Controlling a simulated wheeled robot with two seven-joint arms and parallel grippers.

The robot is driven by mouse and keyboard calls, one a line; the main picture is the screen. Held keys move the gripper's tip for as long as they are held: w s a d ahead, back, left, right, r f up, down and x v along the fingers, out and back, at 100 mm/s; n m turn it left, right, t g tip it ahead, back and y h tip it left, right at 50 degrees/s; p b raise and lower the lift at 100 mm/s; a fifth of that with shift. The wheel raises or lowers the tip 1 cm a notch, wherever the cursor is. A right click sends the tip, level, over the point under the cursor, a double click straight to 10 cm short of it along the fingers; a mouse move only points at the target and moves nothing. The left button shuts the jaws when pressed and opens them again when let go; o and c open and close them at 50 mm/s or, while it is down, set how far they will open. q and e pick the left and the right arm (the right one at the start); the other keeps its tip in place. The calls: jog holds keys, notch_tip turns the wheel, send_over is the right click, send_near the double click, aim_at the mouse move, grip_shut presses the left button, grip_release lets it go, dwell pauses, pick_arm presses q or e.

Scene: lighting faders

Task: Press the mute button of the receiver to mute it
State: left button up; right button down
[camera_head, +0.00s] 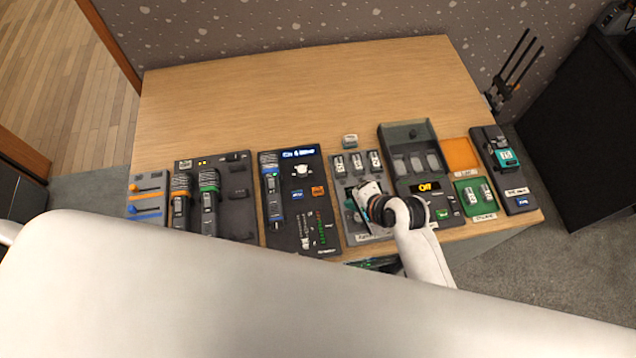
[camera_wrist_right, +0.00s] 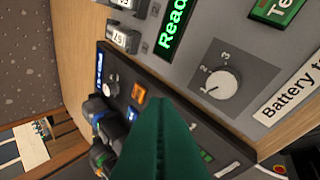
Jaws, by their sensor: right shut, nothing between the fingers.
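The receiver (camera_head: 285,225) is a dark panel on the desk with a lit blue display (camera_head: 298,153), a white knob, an orange button (camera_head: 318,191) and a blue button (camera_head: 297,194). In the right wrist view its orange button (camera_wrist_right: 138,92) and blue button (camera_wrist_right: 132,114) show beyond my fingers. Which button is the mute is too small to read. My right gripper (camera_head: 361,203) is over the grey battery tester panel, right of the receiver. Its green fingers (camera_wrist_right: 160,102) are shut and empty, and cover part of the receiver's lower panel. My left gripper is not in view.
The battery tester (camera_wrist_right: 262,55) has a white dial (camera_wrist_right: 222,83) and a green "Ready" display. A charger panel (camera_head: 405,135) and a green tray (camera_head: 462,187) are at right. The back of the desk (camera_head: 250,95) is clear.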

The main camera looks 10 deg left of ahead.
jog(key=w+a+r+m+y, duration=0.1)
jog(key=w+a+r+m, duration=0.1)
jog(key=a+m, duration=0.1)
jog(key=w+a+r+m+y+p, duration=0.1)
jog(key=w+a+r+m, duration=0.1)
jog(key=a, duration=0.3)
jog(key=shift+w+a+r+m, duration=0.25)
jog(key=shift+r+m, duration=0.15)
jog(key=shift+r, duration=0.1)
jog(key=shift+f, duration=0.15)
jog(key=b, duration=0.9)
send_over(322, 194)
notch_tip(322, 194, down, 6)
jog(key=shift+f, duration=1.25)
jog(key=shift+f, duration=0.2)
jog(key=shift+f, duration=0.15)
